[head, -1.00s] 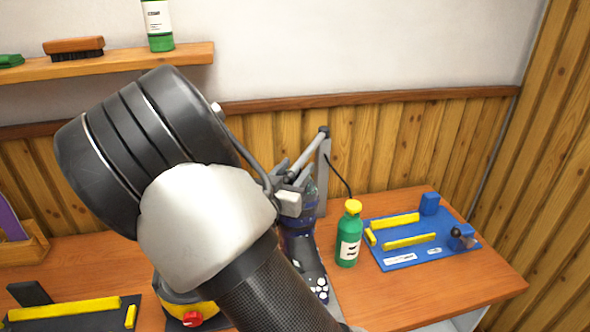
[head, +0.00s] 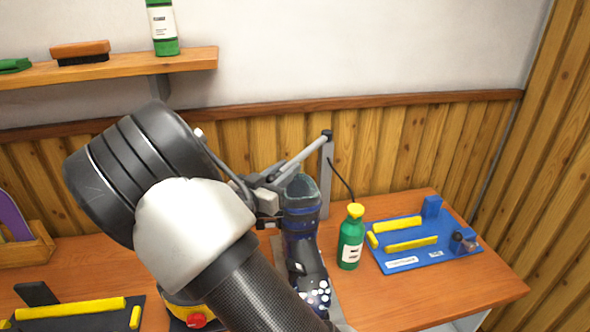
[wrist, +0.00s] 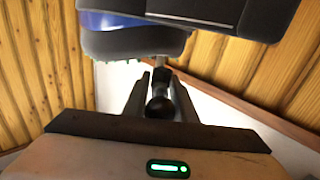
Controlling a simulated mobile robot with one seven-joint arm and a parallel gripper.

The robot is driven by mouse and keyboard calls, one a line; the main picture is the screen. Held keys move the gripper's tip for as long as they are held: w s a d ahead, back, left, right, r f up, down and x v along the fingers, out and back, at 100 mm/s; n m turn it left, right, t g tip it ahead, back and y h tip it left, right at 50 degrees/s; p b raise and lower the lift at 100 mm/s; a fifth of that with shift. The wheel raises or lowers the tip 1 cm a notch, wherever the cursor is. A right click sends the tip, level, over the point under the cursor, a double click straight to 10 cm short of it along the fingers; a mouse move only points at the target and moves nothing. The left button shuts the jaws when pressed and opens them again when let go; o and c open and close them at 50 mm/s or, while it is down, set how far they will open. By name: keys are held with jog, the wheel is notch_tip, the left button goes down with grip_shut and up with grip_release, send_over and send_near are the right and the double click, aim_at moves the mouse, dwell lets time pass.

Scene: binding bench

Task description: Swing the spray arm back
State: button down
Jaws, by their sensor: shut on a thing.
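The grey spray arm (head: 304,152) runs from the top of an upright grey post (head: 326,180) down to the left, to my gripper (head: 268,194). My gripper is shut on the spray arm's end, left of the dark blue boot (head: 300,225). In the wrist view my gripper's fingers (wrist: 160,95) close around a dark round knob (wrist: 159,106). My own arm hides part of the bench to the left of the boot.
A green bottle with a yellow cap (head: 350,238) stands right of the boot, and a dark hose runs down from the post towards it. A blue jig (head: 405,262) lies farther right. A black and yellow jig (head: 70,308) lies front left. A shelf (head: 120,68) hangs above.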

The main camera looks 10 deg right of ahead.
jog(key=w+a+m+g+h+b, duration=0.3)
jog(key=w+a+m+g+h, duration=0.1)
jog(key=w+g, duration=0.3)
jog(key=shift+w+a+m+g, duration=0.3)
jog(key=shift+w+a+m, duration=0.5)
jog(key=shift+w, duration=0.4)
jog(key=c, duration=1.5)
grip_release()
jog(key=shift+o, duration=0.2)
jog(key=shift+a, duration=0.1)
jog(key=b+v, duration=0.1)
jog(key=v, duration=0.6)
jog(key=shift+a, duration=0.2)
jog(key=shift+f, duration=0.1)
